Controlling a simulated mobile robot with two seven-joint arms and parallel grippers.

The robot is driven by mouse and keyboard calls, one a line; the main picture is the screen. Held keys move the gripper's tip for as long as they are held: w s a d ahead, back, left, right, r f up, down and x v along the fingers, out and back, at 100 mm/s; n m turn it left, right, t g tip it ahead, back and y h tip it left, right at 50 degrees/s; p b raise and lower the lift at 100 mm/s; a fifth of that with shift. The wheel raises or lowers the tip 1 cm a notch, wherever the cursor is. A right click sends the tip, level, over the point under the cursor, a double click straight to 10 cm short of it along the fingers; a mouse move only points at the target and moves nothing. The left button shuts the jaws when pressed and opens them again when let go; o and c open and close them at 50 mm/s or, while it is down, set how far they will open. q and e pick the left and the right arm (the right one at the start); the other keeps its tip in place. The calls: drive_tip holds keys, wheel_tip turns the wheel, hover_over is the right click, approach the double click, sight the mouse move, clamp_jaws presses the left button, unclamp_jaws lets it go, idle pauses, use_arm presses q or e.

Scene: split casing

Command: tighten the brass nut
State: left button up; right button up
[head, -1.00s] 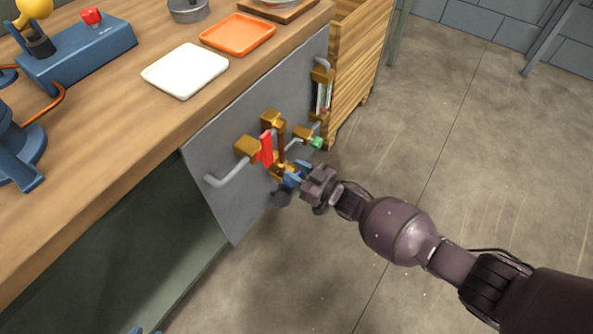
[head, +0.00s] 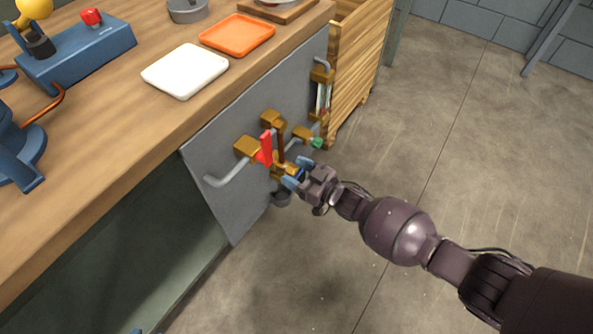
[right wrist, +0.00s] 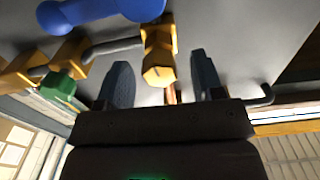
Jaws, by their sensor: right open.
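The brass nut shows in the right wrist view (right wrist: 159,76) as a six-sided brass end on a brass fitting. In the head view the brass fitting (head: 281,171) sits low on the grey panel (head: 222,208), partly hidden by my gripper. My right gripper (head: 297,172) is open in front of it, its two blue fingers spread apart. In the right wrist view the fingers (right wrist: 162,72) stand on either side of the nut, with gaps visible; I cannot tell how deep they reach. My left gripper is not clearly seen.
Close by on the panel are a red lever handle (head: 265,148), a green knob (head: 317,143) and bent grey pipes (head: 230,176). A wooden crate (head: 357,75) stands beyond the panel. A white tray (head: 186,71) and an orange tray (head: 237,34) lie on the bench.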

drive_tip(key=shift+s+d, duration=0.1)
drive_tip(key=shift+d, duration=0.1)
use_arm(q)
drive_tip(key=shift+s+a+r+n+p, duration=0.2)
drive_tip(key=shift+s+n+p, duration=0.2)
drive_tip(key=shift+p, duration=0.6)
use_arm(e)
drive_tip(key=v, duration=1)
drive_tip(key=shift+s, duration=0.15)
drive_tip(key=shift+d, duration=0.1)
